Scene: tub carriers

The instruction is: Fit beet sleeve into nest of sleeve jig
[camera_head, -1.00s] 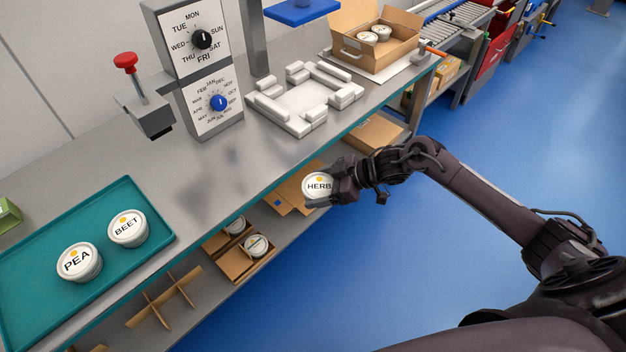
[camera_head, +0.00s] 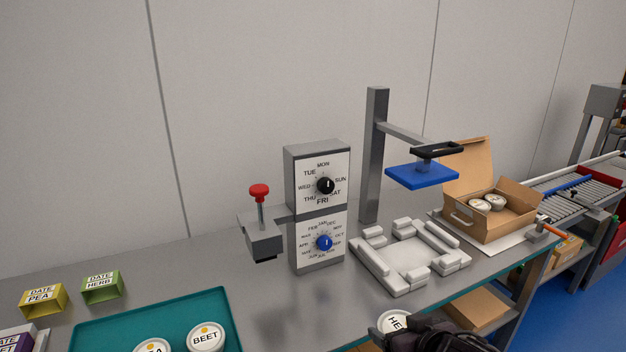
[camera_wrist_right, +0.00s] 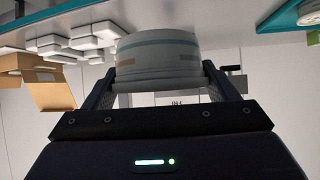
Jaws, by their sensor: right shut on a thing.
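A purple sleeve with a white label ending in "ET" (camera_head: 14,344), likely the beet sleeve, is cut off at the lower left corner of the head view. It is beside or on a pale grey piece (camera_head: 40,338), mostly out of frame; I cannot tell whether this is the sleeve jig or whether the sleeve is seated. My right gripper (camera_wrist_right: 160,82) is shut on the white herb tub (camera_wrist_right: 158,52), whose lid shows at the head view's bottom edge (camera_head: 392,323). My left gripper is not in view.
Yellow pea (camera_head: 42,300) and green herb (camera_head: 101,287) sleeves stand behind the teal tray (camera_head: 130,322) with pea and beet tubs (camera_head: 205,338). The dial stand (camera_head: 318,215), red-knobbed tool (camera_head: 262,235), white block frame (camera_head: 403,258), blue plate (camera_head: 422,175) and open carton (camera_head: 490,222) stand rightward.

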